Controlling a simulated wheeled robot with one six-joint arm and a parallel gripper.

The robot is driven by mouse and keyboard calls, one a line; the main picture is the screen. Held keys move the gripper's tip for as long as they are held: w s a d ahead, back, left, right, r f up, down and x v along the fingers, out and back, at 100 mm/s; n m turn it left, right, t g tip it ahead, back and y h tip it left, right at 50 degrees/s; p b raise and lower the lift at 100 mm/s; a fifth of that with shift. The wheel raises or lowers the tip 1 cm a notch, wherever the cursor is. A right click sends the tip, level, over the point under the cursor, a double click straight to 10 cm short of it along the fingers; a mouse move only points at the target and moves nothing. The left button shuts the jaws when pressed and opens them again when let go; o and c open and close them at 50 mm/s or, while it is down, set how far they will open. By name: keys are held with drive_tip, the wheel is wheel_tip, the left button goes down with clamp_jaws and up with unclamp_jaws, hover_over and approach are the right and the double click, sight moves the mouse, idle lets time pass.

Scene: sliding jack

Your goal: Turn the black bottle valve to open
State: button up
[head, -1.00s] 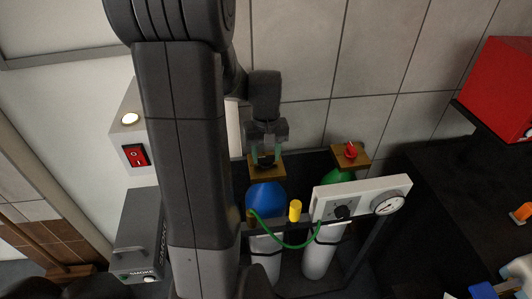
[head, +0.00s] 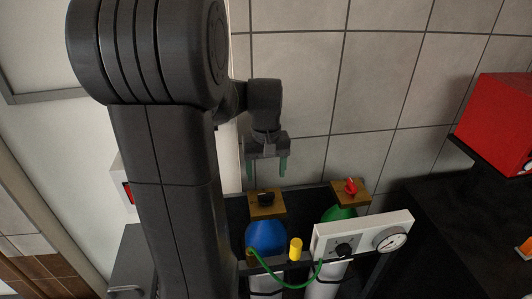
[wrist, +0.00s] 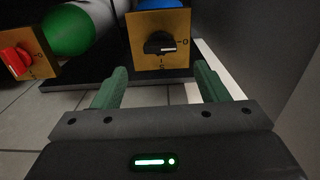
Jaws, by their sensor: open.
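The black bottle valve (head: 265,198) is a small black knob on a brown square plate (head: 267,211) above the blue-topped bottle (head: 266,238). In the wrist view the black knob (wrist: 160,43) lies sideways, its white-marked end toward the "0" at the right; an "S"-like mark is below it. My gripper (head: 267,170) is above the valve in the head view, apart from it. In the wrist view its two green fingers (wrist: 158,92) are spread with nothing between them, and the knob lies beyond the tips.
A red valve (head: 351,187) on a like plate tops the green bottle (head: 340,214) at the right. A white panel with a gauge (head: 390,239), a yellow cap (head: 296,248) and a green hose (head: 290,286) are in front. The tiled wall stands close behind.

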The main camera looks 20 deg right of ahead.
sight(266, 194)
wheel_tip(266, 194, up, 6)
drive_tip(key=shift+r, duration=0.2)
idle(0.4)
wheel_tip(266, 194, down, 14)
drive_tip(key=shift+r, duration=0.1)
idle(0.5)
